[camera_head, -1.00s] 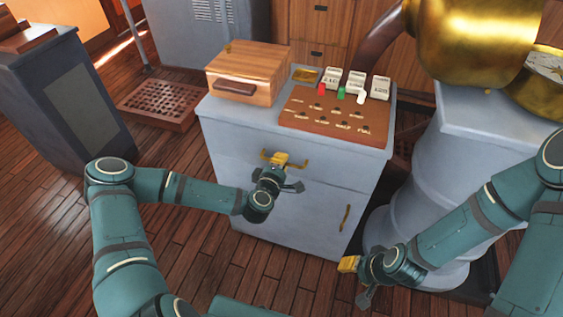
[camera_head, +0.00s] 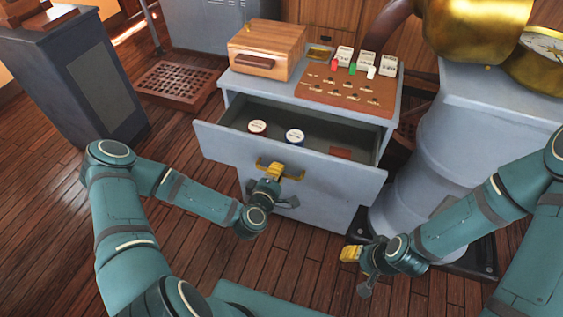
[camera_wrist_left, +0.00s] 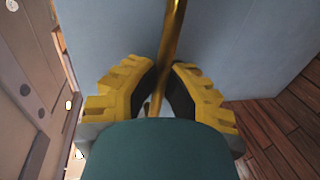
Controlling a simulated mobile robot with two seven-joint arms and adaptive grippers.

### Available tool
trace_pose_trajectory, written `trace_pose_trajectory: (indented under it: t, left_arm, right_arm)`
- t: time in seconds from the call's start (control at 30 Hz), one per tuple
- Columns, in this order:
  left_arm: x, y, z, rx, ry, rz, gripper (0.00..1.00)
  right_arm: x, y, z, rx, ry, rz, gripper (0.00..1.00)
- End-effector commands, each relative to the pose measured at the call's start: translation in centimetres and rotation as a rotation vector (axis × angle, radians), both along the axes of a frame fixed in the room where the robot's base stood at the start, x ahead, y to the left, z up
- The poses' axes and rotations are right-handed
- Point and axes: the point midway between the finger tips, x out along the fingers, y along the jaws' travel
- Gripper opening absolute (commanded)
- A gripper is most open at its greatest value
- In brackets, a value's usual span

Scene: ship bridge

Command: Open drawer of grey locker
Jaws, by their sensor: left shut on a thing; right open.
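The grey locker (camera_head: 330,205) stands in the middle of the head view. Its top drawer (camera_head: 222,142) is pulled well out toward me. Inside the drawer lie a red-and-white round tin (camera_head: 257,127), a blue-and-white round tin (camera_head: 295,135) and a flat reddish item (camera_head: 340,153). My left gripper (camera_head: 272,172) is shut on the brass drawer handle (camera_head: 293,176). The left wrist view shows the yellow fingers (camera_wrist_left: 163,95) on either side of the brass bar (camera_wrist_left: 172,40). My right gripper (camera_head: 352,254) is open and empty, low at the locker's right front.
A wooden box (camera_head: 266,50) and a brown panel (camera_head: 345,90) with colored tags sit on the locker top. A grey pedestal (camera_head: 450,150) with brass instruments stands close on the right. Wooden floor (camera_head: 150,215) is free at the left.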

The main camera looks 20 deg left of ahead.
Motion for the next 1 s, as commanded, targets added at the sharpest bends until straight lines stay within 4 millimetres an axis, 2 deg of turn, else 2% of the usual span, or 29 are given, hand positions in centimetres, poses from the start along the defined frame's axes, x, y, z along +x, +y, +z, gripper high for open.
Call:
trace_pose_trajectory:
  t: [0.23, 0.67, 0.77, 0.8, 1.0]
  left_arm:
    - [-2.0, 0.0, 0.1, 0.0, -0.003, 0.0, 0.0]
    - [-2.3, 0.1, 0.1, 0.0, -0.003, 0.001, 0.0]
    - [-2.3, 0.1, 0.1, 0.0, -0.003, 0.001, 0.33]
    - [-2.3, 0.1, 0.1, 0.0, -0.003, 0.001, 0.41]
    - [-2.3, 0.1, 0.1, 0.0, -0.002, 0.001, 0.41]
  right_arm:
    - [0.0, 0.0, 0.1, 0.0, 0.001, 0.0, 0.47]
    - [0.0, 0.0, 0.2, 0.0, 0.001, 0.0, 0.47]
    - [0.0, 0.0, 0.2, 0.0, 0.001, 0.0, 0.47]
    - [0.0, 0.0, 0.2, 0.0, 0.001, 0.0, 0.47]
    - [0.0, 0.0, 0.2, 0.0, 0.001, 0.0, 0.47]
